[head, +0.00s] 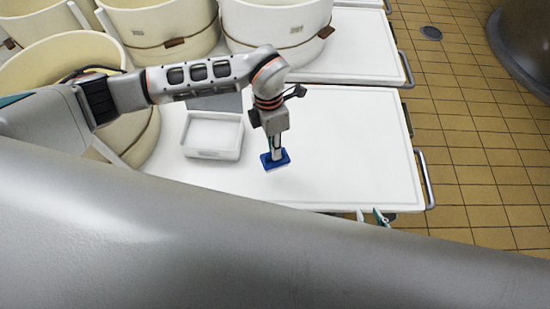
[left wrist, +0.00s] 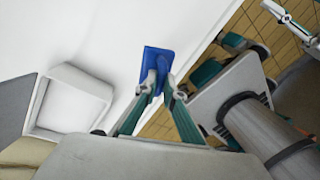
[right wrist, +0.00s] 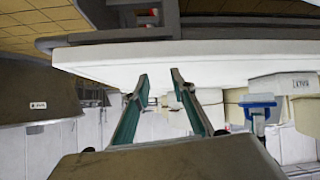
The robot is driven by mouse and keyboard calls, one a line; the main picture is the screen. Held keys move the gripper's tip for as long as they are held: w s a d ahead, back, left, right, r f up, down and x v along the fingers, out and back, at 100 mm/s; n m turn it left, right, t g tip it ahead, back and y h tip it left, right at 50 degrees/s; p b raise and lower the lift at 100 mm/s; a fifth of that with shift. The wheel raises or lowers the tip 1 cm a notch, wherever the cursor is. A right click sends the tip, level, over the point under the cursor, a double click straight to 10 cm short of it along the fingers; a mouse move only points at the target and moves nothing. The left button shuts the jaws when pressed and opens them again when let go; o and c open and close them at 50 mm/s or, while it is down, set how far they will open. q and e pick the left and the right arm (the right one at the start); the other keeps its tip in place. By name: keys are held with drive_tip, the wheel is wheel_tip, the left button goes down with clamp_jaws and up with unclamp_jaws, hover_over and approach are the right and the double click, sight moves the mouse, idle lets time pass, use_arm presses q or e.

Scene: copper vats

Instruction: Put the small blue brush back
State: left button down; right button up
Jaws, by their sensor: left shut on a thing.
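My left gripper (head: 277,155) is shut on the small blue brush (head: 270,162), its wide flat blue head below the fingers. The brush is over the white table top, right of the white tray; I cannot tell whether it touches the table. In the left wrist view the blue brush (left wrist: 157,58) shows between the fingertips, with the white tray (left wrist: 43,103) to the left. My right gripper (head: 374,217) is at the table's near edge. In the right wrist view its fingers (right wrist: 158,78) are apart and empty, and the blue brush (right wrist: 260,100) shows to the right.
Cream vats (head: 160,25) stand behind and left of the table (head: 350,140). A metal rail (head: 426,180) runs along its right edge. The right part of the table top is clear.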

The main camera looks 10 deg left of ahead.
use_arm(q)
wheel_tip(320, 180, down, 7)
drive_tip(key=shift+r+b, duration=0.2)
drive_tip(key=shift+b, duration=0.25)
drive_tip(key=shift+r, duration=0.1)
drive_tip(key=c, duration=2.2)
unclamp_jaws()
drive_tip(key=shift+o, duration=0.2)
